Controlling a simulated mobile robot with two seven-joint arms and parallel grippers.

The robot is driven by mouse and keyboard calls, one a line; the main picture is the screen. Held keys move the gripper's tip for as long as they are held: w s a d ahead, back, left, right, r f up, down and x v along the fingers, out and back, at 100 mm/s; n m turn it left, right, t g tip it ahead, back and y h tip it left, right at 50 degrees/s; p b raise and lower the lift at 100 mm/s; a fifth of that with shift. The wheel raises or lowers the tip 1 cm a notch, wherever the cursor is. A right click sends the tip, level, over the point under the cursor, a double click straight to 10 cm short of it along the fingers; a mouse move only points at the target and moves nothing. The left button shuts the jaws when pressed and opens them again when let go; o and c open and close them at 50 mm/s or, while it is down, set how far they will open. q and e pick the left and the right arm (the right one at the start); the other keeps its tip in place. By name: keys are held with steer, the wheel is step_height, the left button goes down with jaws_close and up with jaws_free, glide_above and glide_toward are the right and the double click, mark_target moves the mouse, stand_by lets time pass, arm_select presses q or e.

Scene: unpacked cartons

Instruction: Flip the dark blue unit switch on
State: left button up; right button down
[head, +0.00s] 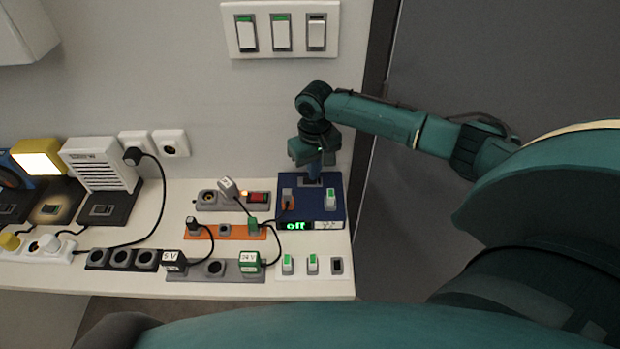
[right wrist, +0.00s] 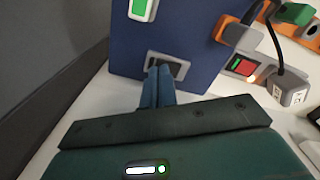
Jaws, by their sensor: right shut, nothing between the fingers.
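The dark blue unit (head: 297,211) stands at the right end of the white shelf, with a lit green display (head: 296,226) reading "off" on its front. A white-and-green rocker (head: 330,198) is on its top; it also shows in the right wrist view (right wrist: 143,8). My right gripper (head: 314,180) is shut and empty, pointing down at the unit's rear. In the right wrist view, its fingertips (right wrist: 160,70) are at a grey-framed dark switch (right wrist: 182,67) on the unit and partly hide it. I cannot tell whether they touch. My left gripper is not in view.
An orange power strip (head: 240,233), a grey strip with a red switch (head: 235,207) and several plugs and cables lie left of the unit. A white three-switch panel (head: 298,277) sits in front. A wall switch plate (head: 281,50) is above. A dark panel is at right.

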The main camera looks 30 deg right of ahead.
steer(key=shift+f, duration=0.5)
steer(key=shift+r, duration=0.1)
step_height(320, 180, up, 2)
steer(key=shift+p, duration=0.5)
steer(key=shift+r, duration=2.45)
